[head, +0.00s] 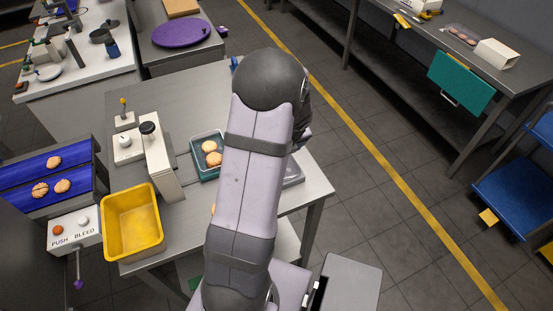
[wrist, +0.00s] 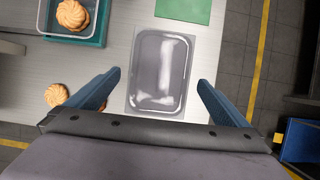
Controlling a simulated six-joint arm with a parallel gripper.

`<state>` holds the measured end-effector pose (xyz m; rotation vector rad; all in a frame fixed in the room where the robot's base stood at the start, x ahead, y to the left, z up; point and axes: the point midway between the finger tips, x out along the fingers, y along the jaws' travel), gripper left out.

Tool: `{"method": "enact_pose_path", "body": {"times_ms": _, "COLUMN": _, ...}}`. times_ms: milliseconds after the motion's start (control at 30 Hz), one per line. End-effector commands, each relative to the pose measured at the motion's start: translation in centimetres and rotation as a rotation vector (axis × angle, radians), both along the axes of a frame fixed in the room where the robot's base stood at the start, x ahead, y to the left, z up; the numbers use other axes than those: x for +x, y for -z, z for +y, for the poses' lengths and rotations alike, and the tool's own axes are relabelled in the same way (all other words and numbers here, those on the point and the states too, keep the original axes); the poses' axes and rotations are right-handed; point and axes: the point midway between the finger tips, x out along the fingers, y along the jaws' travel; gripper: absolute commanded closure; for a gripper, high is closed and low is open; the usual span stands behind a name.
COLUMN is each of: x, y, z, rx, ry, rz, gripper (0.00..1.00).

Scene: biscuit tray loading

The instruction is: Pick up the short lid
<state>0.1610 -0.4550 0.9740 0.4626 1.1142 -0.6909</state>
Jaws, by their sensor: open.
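The short lid, a clear, shallow rectangular piece with rounded corners (wrist: 163,70), lies flat on the metal table in the wrist view. In the head view only a grey edge beside my arm (head: 294,172) shows, which seems to be part of it. My gripper (wrist: 159,78) is open and empty, its two blue fingers apart on the left and right sides of the lid's near part. I cannot tell its height above the lid. My arm hides the gripper's fingers and most of the lid in the head view.
A teal tray with biscuits (head: 196,164) stands left of the lid; it also shows in the wrist view (wrist: 101,32). A loose biscuit (wrist: 58,95) lies near my left finger. A green flat piece (wrist: 184,10) lies beyond the lid. A yellow bin (head: 130,222) stands at the left.

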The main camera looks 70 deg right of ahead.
Motion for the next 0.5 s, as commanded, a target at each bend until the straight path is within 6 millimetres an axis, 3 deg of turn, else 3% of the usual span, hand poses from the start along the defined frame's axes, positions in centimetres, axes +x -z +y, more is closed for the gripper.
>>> {"method": "enact_pose_path", "body": {"times_ms": 500, "x": 1.3, "y": 4.2, "z": -1.5, "rx": 0.001, "ry": -0.003, "rz": 0.000, "gripper": 0.00}}
